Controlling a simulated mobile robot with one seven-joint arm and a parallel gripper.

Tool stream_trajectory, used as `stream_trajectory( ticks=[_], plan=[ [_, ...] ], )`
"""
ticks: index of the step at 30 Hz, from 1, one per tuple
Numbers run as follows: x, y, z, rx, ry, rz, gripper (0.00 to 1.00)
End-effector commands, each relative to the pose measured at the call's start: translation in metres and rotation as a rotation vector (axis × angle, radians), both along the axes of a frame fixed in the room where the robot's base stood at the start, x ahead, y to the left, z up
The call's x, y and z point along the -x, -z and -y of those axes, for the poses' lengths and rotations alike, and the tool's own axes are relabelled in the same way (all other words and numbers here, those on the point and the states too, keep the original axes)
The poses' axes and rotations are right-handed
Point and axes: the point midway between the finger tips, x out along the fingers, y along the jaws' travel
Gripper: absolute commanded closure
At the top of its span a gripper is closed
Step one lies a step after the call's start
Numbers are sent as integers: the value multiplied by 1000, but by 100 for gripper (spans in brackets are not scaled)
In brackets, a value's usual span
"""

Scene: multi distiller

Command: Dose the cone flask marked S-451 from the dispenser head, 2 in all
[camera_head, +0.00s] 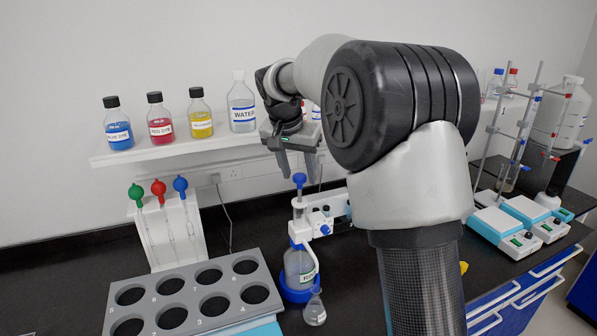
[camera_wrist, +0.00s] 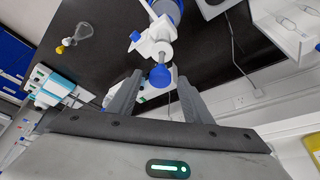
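The dispenser head (camera_head: 308,214) is white with a blue knob on top and sits on a bottle (camera_head: 299,265) in a blue base. A small cone flask (camera_head: 315,308) stands close to the base; its marking is too small to read. The wrist view shows the white dispenser head (camera_wrist: 156,45) and a clear cone flask (camera_wrist: 82,33) lying or standing apart from it; I cannot tell whether this is the same flask. My gripper (camera_head: 293,170) is open and empty above the blue knob. In the wrist view the knob appears between the fingertips of my gripper (camera_wrist: 158,86), apart from them.
A grey rack with round holes (camera_head: 190,284) stands at the front left, a pipette stand (camera_head: 171,230) behind it. A wall shelf (camera_head: 165,152) holds dye bottles and a water bottle (camera_head: 241,105). Hotplates (camera_head: 505,232) and clamp stands are at right. My arm hides the bench's middle.

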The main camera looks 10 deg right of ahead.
Motion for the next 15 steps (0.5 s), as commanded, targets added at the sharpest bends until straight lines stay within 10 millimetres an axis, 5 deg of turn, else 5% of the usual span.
stream_trajectory(
  ticks=[8, 15],
  plan=[
    [4, -13, -3, 0, 0, 2, 55],
    [20, -62, -15, -1, -1, 6, 55]
  ],
)
